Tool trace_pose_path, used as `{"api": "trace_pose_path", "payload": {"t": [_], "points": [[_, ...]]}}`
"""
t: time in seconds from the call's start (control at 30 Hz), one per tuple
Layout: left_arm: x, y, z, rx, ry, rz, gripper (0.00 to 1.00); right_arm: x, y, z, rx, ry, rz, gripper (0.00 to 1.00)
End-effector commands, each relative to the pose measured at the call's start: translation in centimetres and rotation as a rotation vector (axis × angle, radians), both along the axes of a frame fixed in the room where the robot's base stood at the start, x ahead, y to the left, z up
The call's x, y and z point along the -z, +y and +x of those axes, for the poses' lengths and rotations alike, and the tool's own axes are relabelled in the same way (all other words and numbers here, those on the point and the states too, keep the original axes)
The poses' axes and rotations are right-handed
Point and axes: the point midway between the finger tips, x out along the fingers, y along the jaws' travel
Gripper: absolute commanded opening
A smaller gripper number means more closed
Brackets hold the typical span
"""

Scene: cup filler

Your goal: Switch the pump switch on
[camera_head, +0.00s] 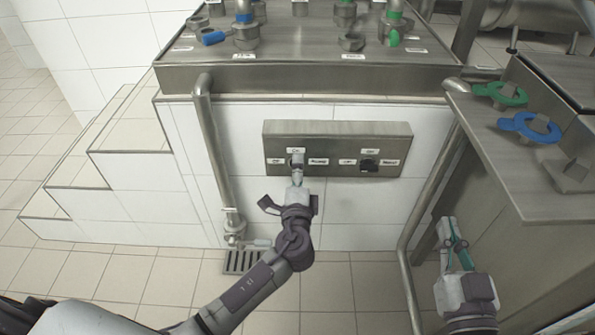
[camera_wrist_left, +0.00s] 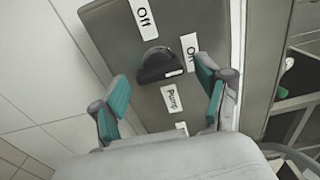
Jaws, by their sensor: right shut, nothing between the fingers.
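The pump switch is a black rotary knob (camera_wrist_left: 158,66) on a grey metal panel (camera_head: 338,128) on the tiled wall. Beside it in the left wrist view are a "Pump" label (camera_wrist_left: 172,101), an "Off" label (camera_wrist_left: 143,13) and another label I cannot read surely. My left gripper (camera_head: 297,176) is at the panel's left knob, which it mostly hides in the head view. Its green-padded fingers are apart on either side of the knob in the left wrist view; I cannot tell if they touch it. My right gripper (camera_head: 454,240) is shut and empty, low at the right.
A second black knob (camera_head: 368,165) is at the panel's right. A metal deck (camera_head: 300,79) with valves is above. A metal pipe (camera_head: 212,145) runs down left of the panel. A metal counter (camera_head: 525,185) with green and blue handles stands right, near my right gripper.

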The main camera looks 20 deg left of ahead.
Motion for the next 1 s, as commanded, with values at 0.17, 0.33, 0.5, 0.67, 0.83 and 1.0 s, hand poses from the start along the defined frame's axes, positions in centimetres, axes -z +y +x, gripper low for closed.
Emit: {"api": "trace_pose_path", "payload": {"t": [0.17, 0.33, 0.5, 0.67, 0.83, 1.0], "points": [[-0.1, 0.0, -0.1, -0.001, -0.001, -0.001, 0.75, 0.1, 0.0, 0.0, 0.0, 0.002, 0.0, 0.0], [0.0, -0.5, -1.6, 0.0, 0.0, -0.002, 0.75, 0.1, 0.0, 0.0, 0.0, 0.002, 0.0, 0.0], [0.1, -1.4, -5.0, 0.001, 0.002, -0.005, 0.75, 0.1, 0.0, 0.0, 0.0, 0.002, 0.0, 0.0], [0.1, -2.4, -8.2, 0.001, 0.002, -0.003, 0.75, 0.0, 0.0, 0.0, 0.0, 0.001, 0.0, 0.0], [0.0, -3.0, -10.6, 0.0, 0.001, -0.001, 0.75, 0.0, 0.0, 0.0, 0.0, 0.001, 0.0, 0.0], [0.0, -3.3, -11.5, 0.0, 0.0, -0.001, 0.75, 0.0, 0.0, 0.0, 0.0, 0.001, 0.0, 0.0]]}}
